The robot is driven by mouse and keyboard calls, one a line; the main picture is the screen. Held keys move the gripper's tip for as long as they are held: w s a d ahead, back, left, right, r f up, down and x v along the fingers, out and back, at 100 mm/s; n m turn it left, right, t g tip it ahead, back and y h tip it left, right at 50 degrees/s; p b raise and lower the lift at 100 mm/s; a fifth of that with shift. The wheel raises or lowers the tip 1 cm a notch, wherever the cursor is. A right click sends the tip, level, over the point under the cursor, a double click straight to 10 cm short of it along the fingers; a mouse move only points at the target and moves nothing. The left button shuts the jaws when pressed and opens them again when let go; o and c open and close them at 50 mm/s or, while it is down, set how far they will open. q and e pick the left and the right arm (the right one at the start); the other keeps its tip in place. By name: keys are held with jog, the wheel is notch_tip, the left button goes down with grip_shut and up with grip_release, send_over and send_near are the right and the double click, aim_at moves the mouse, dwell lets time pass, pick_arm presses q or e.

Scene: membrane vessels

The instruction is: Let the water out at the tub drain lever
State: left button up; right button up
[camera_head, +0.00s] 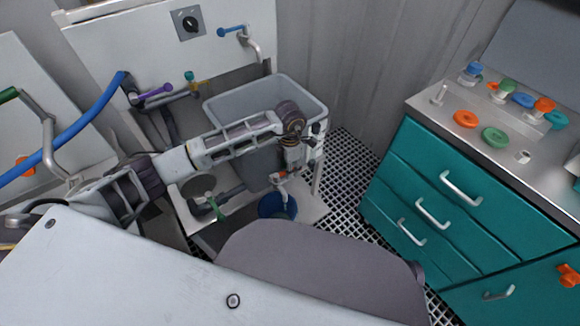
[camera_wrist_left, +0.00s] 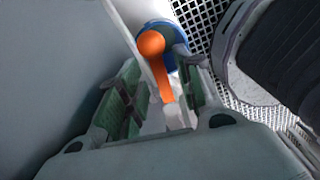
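The grey tub (camera_head: 222,107) stands on a white frame in the middle of the head view. An orange lever (camera_head: 280,178) shows low at its front, just below my left gripper (camera_head: 288,172). In the left wrist view the orange lever (camera_wrist_left: 158,70), with its round knob, lies in the gap between the green-padded fingers of my left gripper (camera_wrist_left: 162,98). The fingers are apart, with the lever closer to the right one; whether they touch it I cannot tell. A round blue container (camera_head: 278,207) is below the lever. My right gripper is not in view.
A green lever (camera_head: 216,207) on a pipe is left of the tub. Purple (camera_head: 155,92) and blue (camera_head: 231,30) levers are behind. A teal drawer cabinet (camera_head: 450,195) with several coloured parts on top stands right. Grated floor (camera_head: 350,165) lies between.

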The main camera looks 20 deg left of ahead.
pick_arm(q)
grip_shut()
jog(key=shift+r, duration=0.1)
